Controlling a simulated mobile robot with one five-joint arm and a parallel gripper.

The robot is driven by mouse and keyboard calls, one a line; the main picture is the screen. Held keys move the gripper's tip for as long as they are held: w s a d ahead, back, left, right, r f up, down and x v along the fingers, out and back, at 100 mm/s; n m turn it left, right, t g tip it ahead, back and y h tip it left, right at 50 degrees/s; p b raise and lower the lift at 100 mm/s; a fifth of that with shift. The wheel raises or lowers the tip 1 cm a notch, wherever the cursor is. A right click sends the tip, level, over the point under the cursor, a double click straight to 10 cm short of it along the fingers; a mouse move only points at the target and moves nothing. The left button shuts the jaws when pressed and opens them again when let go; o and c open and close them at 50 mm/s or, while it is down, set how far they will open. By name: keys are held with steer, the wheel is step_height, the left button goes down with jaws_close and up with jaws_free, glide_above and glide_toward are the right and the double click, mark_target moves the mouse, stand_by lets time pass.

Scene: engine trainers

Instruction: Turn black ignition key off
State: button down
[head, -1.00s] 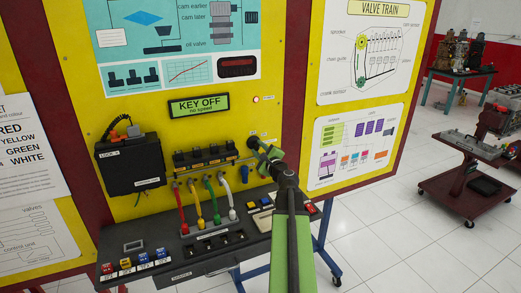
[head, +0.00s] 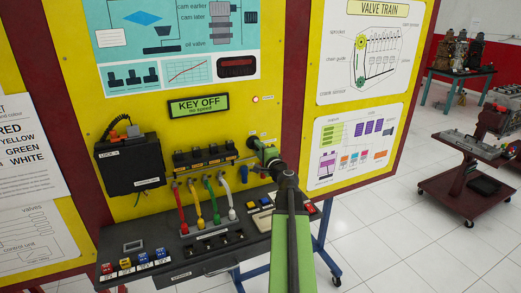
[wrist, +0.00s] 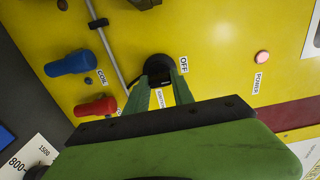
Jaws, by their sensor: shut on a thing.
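The black ignition key (wrist: 158,66) sits in its round black switch on the yellow panel, beside an OFF label (wrist: 184,65). In the wrist view, the two green fingers of my gripper (wrist: 161,82) are closed on the key from both sides, and its outer end is partly hidden between them. In the head view, my gripper (head: 262,151) is against the panel, right of the coloured leads, and hides the key. The display (head: 198,106) reads KEY OFF, no speed.
A POWER lamp (wrist: 262,57) is right of the key. A blue plug (wrist: 70,63) and a red plug (wrist: 97,107) are to its left. Red, yellow, green and white leads (head: 198,200) hang left of my gripper above the black shelf (head: 150,252).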

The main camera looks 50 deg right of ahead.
stand_by(0.4)
steer(key=c, duration=1.1)
jaws_free()
